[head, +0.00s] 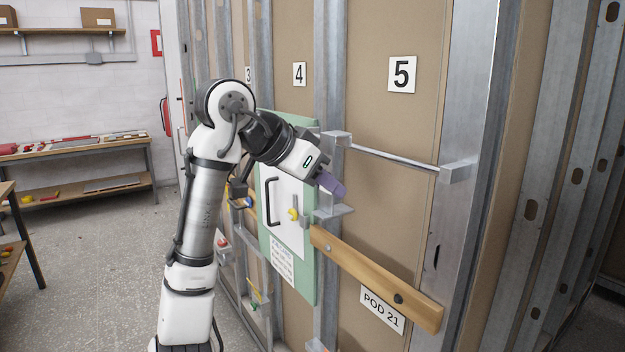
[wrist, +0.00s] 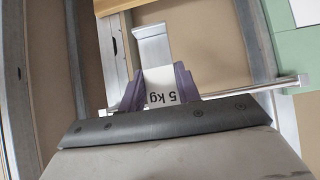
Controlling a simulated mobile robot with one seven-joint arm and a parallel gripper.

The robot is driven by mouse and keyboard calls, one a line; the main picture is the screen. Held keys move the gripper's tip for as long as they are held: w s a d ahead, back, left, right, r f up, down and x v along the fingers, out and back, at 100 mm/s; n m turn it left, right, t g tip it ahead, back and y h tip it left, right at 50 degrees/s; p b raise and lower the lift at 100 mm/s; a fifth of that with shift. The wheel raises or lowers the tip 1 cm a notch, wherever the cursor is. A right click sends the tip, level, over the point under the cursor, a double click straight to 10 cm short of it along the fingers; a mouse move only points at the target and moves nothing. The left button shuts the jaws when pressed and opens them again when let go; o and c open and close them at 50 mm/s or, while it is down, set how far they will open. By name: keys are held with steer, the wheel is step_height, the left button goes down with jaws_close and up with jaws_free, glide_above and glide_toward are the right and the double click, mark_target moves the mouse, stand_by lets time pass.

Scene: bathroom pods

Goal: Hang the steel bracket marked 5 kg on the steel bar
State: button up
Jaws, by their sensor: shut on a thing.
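The steel bracket (wrist: 151,32) is held in my gripper (wrist: 158,88). Its white label with "5 kg" shows upside down between the purple fingers, and its bent grey end sticks out past them. In the head view my gripper (head: 331,184) is in front of the wall, just below the bar's left end. A grey plate under the fingers there may be part of the bracket; I cannot tell. The steel bar (head: 395,158) runs below the number 5 plate between two end mounts. In the wrist view the bar (wrist: 250,89) passes behind the fingers; contact with the bracket is hidden.
A wooden rail (head: 372,277) crosses the wall below the bar. A green panel (head: 308,262) with a white door and black handle stands left of it. Metal studs (head: 467,120) frame the bay. A workbench (head: 80,150) stands at the far left; the floor between is clear.

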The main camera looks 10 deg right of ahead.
steer(key=w+d+f+p, duration=0.2)
steer(key=w+d, duration=0.1)
steer(key=d, duration=0.5)
steer(key=shift+d+f, duration=0.35)
steer(key=shift+d, duration=0.05)
stand_by(0.5)
steer(key=shift+w, duration=0.1)
steer(key=o, duration=1.2)
steer(key=shift+c, duration=0.2)
